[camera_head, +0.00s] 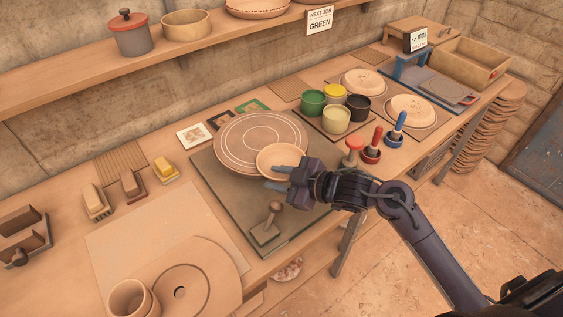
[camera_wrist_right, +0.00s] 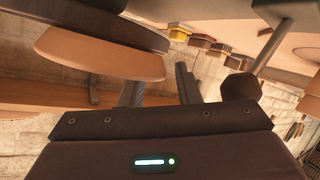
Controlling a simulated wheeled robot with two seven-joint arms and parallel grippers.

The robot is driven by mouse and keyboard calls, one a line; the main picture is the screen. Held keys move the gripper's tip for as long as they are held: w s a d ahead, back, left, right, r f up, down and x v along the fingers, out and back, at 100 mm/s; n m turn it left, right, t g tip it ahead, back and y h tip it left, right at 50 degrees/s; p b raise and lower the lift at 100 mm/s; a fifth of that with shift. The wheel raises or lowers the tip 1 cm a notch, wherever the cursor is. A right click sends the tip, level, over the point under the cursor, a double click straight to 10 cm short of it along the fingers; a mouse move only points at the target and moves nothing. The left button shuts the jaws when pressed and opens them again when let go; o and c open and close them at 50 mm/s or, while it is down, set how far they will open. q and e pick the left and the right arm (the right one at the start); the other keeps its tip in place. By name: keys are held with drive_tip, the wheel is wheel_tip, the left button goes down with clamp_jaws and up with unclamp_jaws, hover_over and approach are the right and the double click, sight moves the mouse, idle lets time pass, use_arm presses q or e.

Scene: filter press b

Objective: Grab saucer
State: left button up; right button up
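The saucer, a small round tan dish (camera_head: 281,156), sits on the front right part of a round turntable (camera_head: 240,138) with ring lines. My right gripper (camera_head: 277,177) is at the saucer's front edge, its two fingers spread apart and pointing left. In the right wrist view the saucer (camera_wrist_right: 95,56) shows at upper left, and the fingers (camera_wrist_right: 160,82) stand apart near its rim. One fingertip seems hidden behind the saucer there. I cannot tell whether either finger touches it. My left gripper is not in view.
A wooden-handled tool (camera_head: 268,226) stands on the dark board just in front of the gripper. Paint pots (camera_head: 336,119) and red- and blue-handled tools (camera_head: 375,143) stand to the right. Blocks (camera_head: 132,185) lie left, and a cup (camera_head: 130,300) stands at front left.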

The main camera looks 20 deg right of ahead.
clamp_jaws()
